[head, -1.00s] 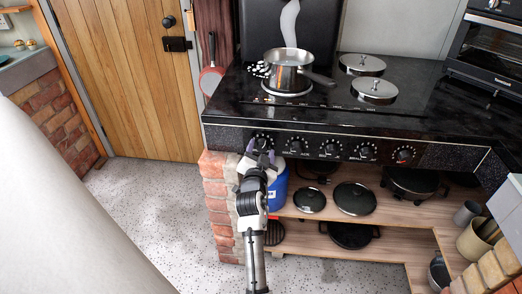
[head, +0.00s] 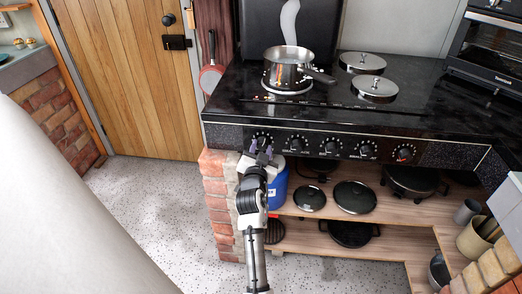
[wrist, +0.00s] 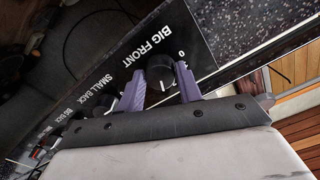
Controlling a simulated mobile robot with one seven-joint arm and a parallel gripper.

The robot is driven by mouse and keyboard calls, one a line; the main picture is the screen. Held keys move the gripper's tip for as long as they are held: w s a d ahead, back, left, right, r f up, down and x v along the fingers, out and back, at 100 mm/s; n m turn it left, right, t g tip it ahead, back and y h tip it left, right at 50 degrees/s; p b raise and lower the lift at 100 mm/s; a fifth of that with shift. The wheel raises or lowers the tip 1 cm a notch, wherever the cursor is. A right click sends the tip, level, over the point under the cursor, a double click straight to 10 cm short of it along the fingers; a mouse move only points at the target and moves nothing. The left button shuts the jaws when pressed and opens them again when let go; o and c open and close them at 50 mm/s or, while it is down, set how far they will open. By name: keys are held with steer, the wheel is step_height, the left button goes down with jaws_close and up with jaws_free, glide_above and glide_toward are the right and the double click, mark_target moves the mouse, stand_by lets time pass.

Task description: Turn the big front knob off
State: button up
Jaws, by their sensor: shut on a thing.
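The big front knob (head: 262,138) is the leftmost black knob on the stove's front panel. In the wrist view the same knob (wrist: 160,72) sits beside the printed words "BIG FRONT", with a white mark on its face. My gripper (head: 261,148) reaches up to it from below. In the wrist view its two purple fingers (wrist: 160,82) are closed on either side of the knob. A steel saucepan (head: 288,72) stands on the left hotplate. A small orange-red light (head: 257,98) shows near the stove top's front left.
More knobs (head: 330,146) run along the panel to the right. Two lidded hotplates (head: 374,87) are on the stove top's right. Below are a blue container (head: 278,186) and shelves with pans (head: 354,197). A brick pillar (head: 216,190) stands left; open floor (head: 150,205) lies beyond.

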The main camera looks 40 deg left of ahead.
steer(key=n, duration=0.6)
steer(key=shift+d, duration=0.1)
steer(key=n+p, duration=0.1)
steer(key=n, duration=0.4)
steer(key=shift+w+r+p, duration=0.1)
steer(key=shift+p, duration=0.3)
steer(key=n+p, duration=0.3)
steer(key=n, duration=0.3)
steer(key=shift+n, duration=0.4)
steer(key=n+p, duration=0.2)
steer(key=n, duration=0.2)
steer(key=shift+n, duration=0.4)
steer(key=shift+p, duration=0.3)
steer(key=o, duration=1)
steer(key=shift+d, duration=0.1)
